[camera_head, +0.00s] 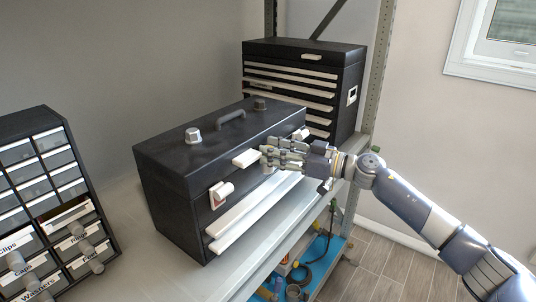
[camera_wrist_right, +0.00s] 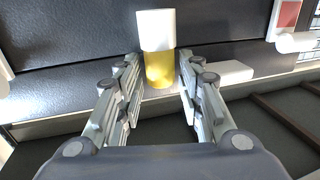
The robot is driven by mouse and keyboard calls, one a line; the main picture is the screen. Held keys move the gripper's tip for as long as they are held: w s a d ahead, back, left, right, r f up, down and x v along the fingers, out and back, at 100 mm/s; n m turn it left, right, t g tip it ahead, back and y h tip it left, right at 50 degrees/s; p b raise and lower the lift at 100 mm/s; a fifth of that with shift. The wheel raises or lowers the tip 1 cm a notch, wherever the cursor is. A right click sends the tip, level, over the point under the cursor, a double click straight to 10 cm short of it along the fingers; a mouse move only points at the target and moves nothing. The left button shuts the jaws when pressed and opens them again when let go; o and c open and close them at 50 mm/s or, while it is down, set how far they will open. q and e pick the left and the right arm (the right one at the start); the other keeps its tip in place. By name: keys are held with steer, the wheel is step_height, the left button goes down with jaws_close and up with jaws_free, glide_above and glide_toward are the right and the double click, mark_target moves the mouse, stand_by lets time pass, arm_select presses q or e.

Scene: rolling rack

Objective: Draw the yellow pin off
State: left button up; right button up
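A pin with a white upper part and a yellow lower part (camera_wrist_right: 160,69) shows in the right wrist view, against the dark front of the toolbox. My right gripper (camera_wrist_right: 160,62) is open, with one finger on each side of the yellow part. Small gaps seem to show on both sides; contact cannot be told. In the head view my right gripper (camera_head: 266,157) is at the front of the black toolbox (camera_head: 165,172), and the pin cannot be made out there. My left gripper is not in view.
A second black tool chest (camera_head: 350,70) stands behind. A labelled drawer cabinet (camera_head: 72,130) is at left. Bare shelf surface (camera_head: 160,265) shows in front, with a blue lower shelf below.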

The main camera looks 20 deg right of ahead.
jaws_close()
steer(key=shift+r, duration=0.1)
steer(key=shift+r, duration=0.45)
step_height(320, 180, up, 17)
steer(key=b, duration=0.1)
stand_by(0.5)
steer(key=shift+p, duration=0.7)
